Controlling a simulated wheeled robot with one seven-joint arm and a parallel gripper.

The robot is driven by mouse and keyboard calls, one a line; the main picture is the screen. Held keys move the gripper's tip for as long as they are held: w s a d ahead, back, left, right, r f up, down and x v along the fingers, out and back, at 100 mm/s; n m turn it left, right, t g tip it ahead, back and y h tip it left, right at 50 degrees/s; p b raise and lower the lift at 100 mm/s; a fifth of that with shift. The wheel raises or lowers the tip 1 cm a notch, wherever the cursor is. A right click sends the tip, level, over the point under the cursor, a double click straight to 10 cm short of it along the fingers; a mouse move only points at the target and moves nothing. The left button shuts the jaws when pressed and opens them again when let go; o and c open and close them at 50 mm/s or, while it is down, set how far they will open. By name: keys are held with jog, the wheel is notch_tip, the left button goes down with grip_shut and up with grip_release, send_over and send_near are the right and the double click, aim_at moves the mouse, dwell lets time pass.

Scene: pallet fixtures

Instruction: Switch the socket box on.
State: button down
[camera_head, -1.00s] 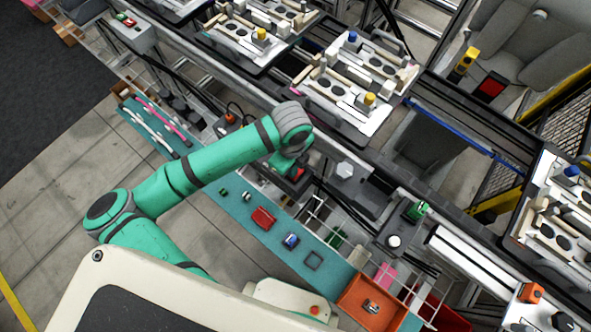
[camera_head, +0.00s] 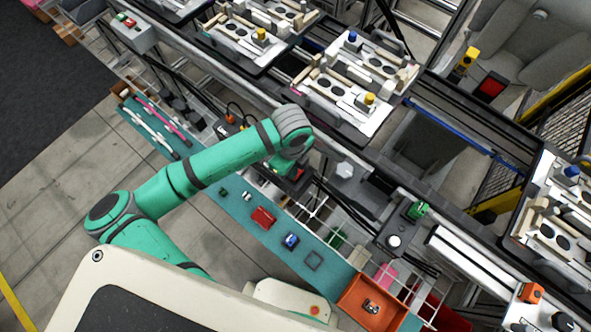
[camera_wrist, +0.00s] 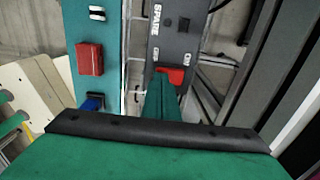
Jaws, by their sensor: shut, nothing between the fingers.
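The socket box is a dark grey panel (camera_wrist: 174,40) with the word SPARE and small white ON labels, in the upper middle of the wrist view. A red switch (camera_wrist: 175,75) sits on it. My gripper (camera_wrist: 163,85) is shut and empty, its green fingers right at the red switch and partly covering it. I cannot tell whether they touch or which way the switch is tilted. In the head view, a small red patch (camera_head: 298,173) shows beside the end of my arm, which hides most of the box.
A teal shelf (camera_head: 230,205) alongside holds a red block (camera_head: 263,217), a blue block (camera_head: 290,240) and an orange tray (camera_head: 362,298). Black cables and a wire rack lie close by. The conveyor with loaded pallets (camera_head: 345,97) runs behind.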

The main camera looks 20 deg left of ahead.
jog(key=shift+f, duration=0.4)
dwell(0.3)
jog(key=shift+r, duration=3.5)
jog(key=shift+w, duration=0.15)
